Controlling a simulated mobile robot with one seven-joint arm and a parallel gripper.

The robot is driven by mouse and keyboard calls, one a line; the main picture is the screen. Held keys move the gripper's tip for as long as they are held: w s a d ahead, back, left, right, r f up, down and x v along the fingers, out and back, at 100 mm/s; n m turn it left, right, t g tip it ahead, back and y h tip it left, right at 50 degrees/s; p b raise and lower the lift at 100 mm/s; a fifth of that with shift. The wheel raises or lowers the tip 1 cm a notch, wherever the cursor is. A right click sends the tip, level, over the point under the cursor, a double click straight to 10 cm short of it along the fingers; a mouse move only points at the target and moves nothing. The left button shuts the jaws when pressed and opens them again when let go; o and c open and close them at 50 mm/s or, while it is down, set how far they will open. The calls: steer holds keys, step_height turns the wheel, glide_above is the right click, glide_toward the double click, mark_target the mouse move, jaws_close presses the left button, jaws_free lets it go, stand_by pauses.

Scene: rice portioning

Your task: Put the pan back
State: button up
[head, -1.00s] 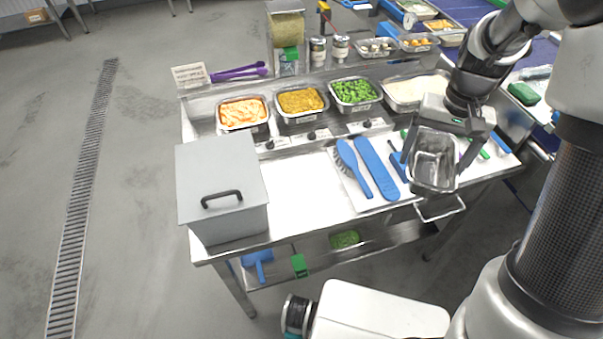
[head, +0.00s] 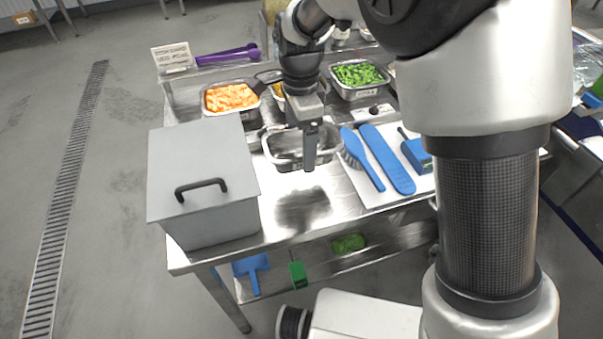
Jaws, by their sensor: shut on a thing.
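A small empty steel pan (head: 281,157) is in the head view, right of the grey lidded box. My gripper (head: 309,156) is shut on the pan's right part, with one finger showing in front of its near side. The pan looks roughly level. A dark patch on the steel counter (head: 330,225) in front of it looks like its shadow or reflection, so it seems to be held above the counter. My arm hides part of the food pans behind.
The grey box (head: 205,175) stands close on the left. A white board (head: 377,201) with a blue brush (head: 361,160) and a blue paddle (head: 387,160) lies to the right. Pans of orange food (head: 230,97) and green food (head: 359,74) line the back.

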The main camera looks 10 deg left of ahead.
steer(key=shift+w+f, duration=0.1)
steer(key=shift+f, duration=3.45)
steer(key=shift+b, duration=0.3)
steer(key=shift+f, duration=0.2)
steer(key=o, duration=1.4)
step_height(320, 180, up, 12)
steer(key=p, duration=0.1)
steer(key=s+d+r+n+t, duration=0.1)
steer(key=s+d+r+n, duration=0.15)
steer(key=d+r, duration=0.55)
steer(key=s+d+r+n+t, duration=0.2)
steer(key=s+d+n, duration=0.2)
steer(key=s+d, duration=0.3)
steer(key=s+d+r+n+t, duration=0.2)
steer(key=s+d+n, duration=0.3)
steer(key=s+d, duration=0.3)
steer(key=d, duration=0.4)
steer(key=shift+d+r, duration=0.15)
steer(key=shift+r, duration=0.05)
